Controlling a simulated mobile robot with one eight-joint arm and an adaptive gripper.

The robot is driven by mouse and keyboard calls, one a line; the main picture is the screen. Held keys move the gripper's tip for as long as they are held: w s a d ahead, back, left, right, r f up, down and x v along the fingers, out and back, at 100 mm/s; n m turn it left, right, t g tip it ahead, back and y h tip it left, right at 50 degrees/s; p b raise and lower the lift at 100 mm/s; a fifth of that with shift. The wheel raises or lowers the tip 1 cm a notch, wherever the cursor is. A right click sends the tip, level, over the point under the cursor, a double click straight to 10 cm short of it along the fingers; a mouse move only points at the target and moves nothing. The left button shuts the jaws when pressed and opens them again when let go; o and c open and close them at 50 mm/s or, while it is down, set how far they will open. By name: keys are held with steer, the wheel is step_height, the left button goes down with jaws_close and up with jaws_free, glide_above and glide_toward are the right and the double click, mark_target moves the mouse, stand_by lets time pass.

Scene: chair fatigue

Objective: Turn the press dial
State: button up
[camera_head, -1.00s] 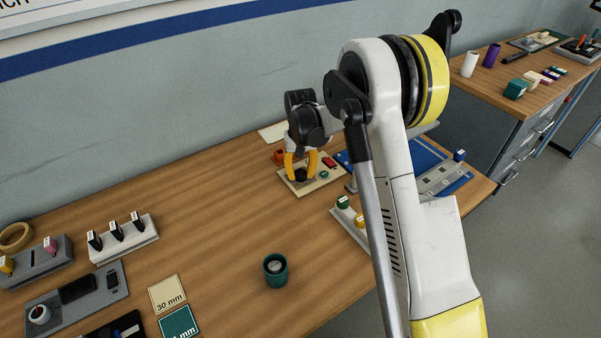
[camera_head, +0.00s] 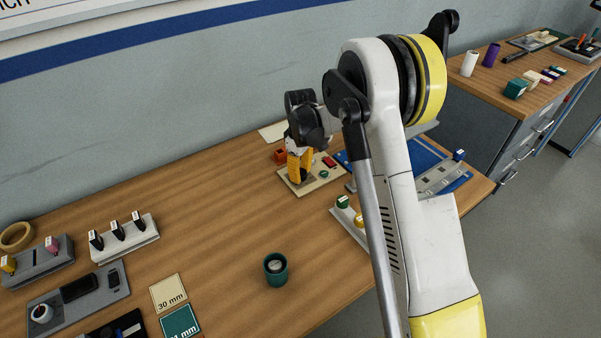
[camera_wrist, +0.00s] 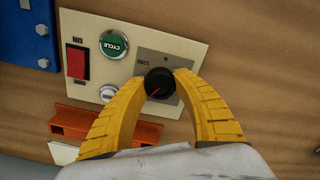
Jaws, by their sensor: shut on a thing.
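The press dial (camera_wrist: 159,82) is a black round knob with a red pointer line, on a cream control panel (camera_wrist: 191,35). In the wrist view the red line points toward the lower left, and the dial's markings are partly hidden. My gripper (camera_wrist: 160,84) has its yellow fingers shut on the dial from both sides. In the head view my gripper (camera_head: 300,180) reaches down to the panel (camera_head: 325,182), and its fingers hide the dial there. A green CYCLE button (camera_wrist: 113,44) and a red rocker switch (camera_wrist: 77,62) sit on the same panel.
An orange-red bracket (camera_wrist: 75,122) lies beside the panel, close to my fingers. A blue plate (camera_wrist: 22,30) is beyond the switch side. A green cup (camera_head: 276,270) stands in front on the wooden bench. The bench left of the panel is mostly clear.

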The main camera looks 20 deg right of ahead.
mark_target(301, 172)
steer(key=shift+n, duration=0.6)
steer(key=o, duration=1.2)
step_height(301, 172, up, 12)
